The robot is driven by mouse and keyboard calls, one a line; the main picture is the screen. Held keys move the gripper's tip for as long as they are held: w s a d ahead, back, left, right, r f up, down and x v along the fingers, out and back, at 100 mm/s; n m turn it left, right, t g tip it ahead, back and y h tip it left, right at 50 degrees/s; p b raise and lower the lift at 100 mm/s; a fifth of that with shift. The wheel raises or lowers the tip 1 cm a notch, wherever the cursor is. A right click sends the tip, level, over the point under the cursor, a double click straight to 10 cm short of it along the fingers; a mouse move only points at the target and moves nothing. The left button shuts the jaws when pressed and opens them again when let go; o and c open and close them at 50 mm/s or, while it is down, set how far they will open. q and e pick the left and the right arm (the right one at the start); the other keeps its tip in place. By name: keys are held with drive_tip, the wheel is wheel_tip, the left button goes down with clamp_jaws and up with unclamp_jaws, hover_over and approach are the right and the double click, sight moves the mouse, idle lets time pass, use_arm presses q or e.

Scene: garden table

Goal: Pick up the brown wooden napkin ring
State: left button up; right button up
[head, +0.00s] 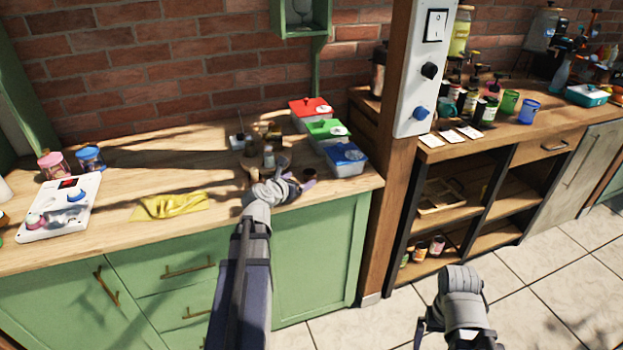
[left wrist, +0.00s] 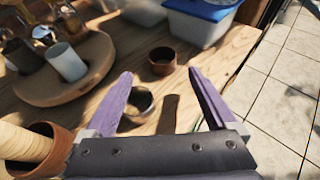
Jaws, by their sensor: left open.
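The brown wooden napkin ring (left wrist: 162,61) stands on the wooden counter just beyond my left fingertips in the left wrist view. In the head view it is the small brown ring (head: 309,173) near the counter's front edge. My left gripper (left wrist: 160,82) is open and empty, its two purple fingers spread. In the head view the left gripper (head: 300,185) is small, beside the ring. A second, darker ring with a greyish rim (left wrist: 138,103) lies between the fingers, closer to the palm. Part of my right arm shows at the lower right of the head view; its gripper does not show clearly.
A round wooden tray (left wrist: 70,92) with a pale cup and shakers stands left of the fingers. A terracotta pot (left wrist: 40,165) is near the left finger. A blue-lidded box (left wrist: 203,22) stands behind the ring. The counter ends to the right. A yellow cloth (head: 168,206) lies further left.

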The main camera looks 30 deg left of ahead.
sight(312, 172)
use_arm(q)
drive_tip(key=shift+d+b+x, duration=0.1)
drive_tip(key=shift+b+x, duration=0.3)
drive_tip(key=shift+x, duration=1.05)
drive_tip(key=shift+d+b+x, duration=0.15)
drive_tip(key=shift+b+x, duration=0.2)
drive_tip(key=shift+x, duration=1.1)
drive_tip(key=shift+r, duration=0.2)
drive_tip(key=c, duration=1.4)
drive_tip(key=shift+r, duration=0.1)
wheel_tip(312, 172, up, 10)
drive_tip(key=p, duration=1)
